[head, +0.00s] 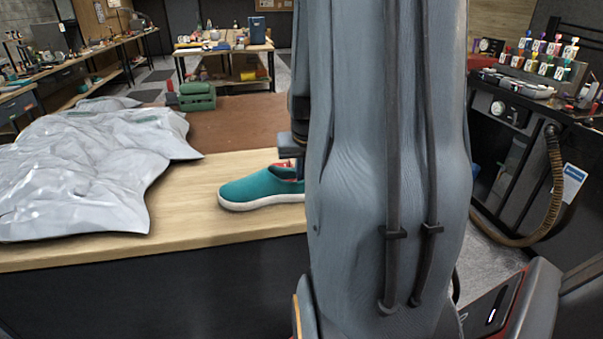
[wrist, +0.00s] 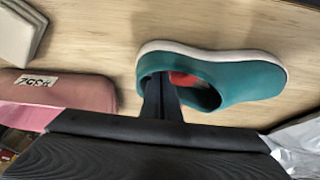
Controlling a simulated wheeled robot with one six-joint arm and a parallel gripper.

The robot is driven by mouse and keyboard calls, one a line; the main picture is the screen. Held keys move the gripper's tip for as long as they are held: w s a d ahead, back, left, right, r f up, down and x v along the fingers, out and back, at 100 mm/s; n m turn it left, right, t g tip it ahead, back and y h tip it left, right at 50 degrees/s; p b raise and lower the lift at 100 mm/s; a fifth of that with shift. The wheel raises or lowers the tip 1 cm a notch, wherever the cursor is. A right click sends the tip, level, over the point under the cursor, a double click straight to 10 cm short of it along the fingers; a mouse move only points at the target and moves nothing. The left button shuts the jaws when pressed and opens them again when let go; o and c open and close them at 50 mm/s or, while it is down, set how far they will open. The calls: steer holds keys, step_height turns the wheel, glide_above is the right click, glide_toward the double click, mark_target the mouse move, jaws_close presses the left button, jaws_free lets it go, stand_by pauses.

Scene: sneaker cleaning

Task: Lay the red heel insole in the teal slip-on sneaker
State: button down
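The teal slip-on sneaker (head: 255,190) with a white sole stands upright on the wooden bench, toe to the left in the head view and partly hidden by my arm. In the wrist view the sneaker (wrist: 245,82) has its toe to the right. My gripper (wrist: 165,80) has its dark fingers close together, with the tips at the shoe's opening. The red heel insole (wrist: 184,78) shows as a small patch against the fingertips, inside the opening. Most of it is hidden by the fingers and collar. My gripper appears shut on it.
A crumpled silvery sheet (head: 80,170) covers the bench's left side. A green case (head: 197,97) stands behind on the brown mat (head: 235,122). In the wrist view a dusty-red pouch (wrist: 65,90) and a pale block (wrist: 18,35) lie left of the shoe.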

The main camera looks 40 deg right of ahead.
steer(key=shift+f, duration=0.5)
steer(key=c, duration=1.9)
jaws_free()
steer(key=shift+a, duration=0.1)
steer(key=shift+c, duration=0.2)
steer(key=shift+s, duration=0.1)
steer(key=b+v, duration=0.1)
steer(key=v, duration=0.7)
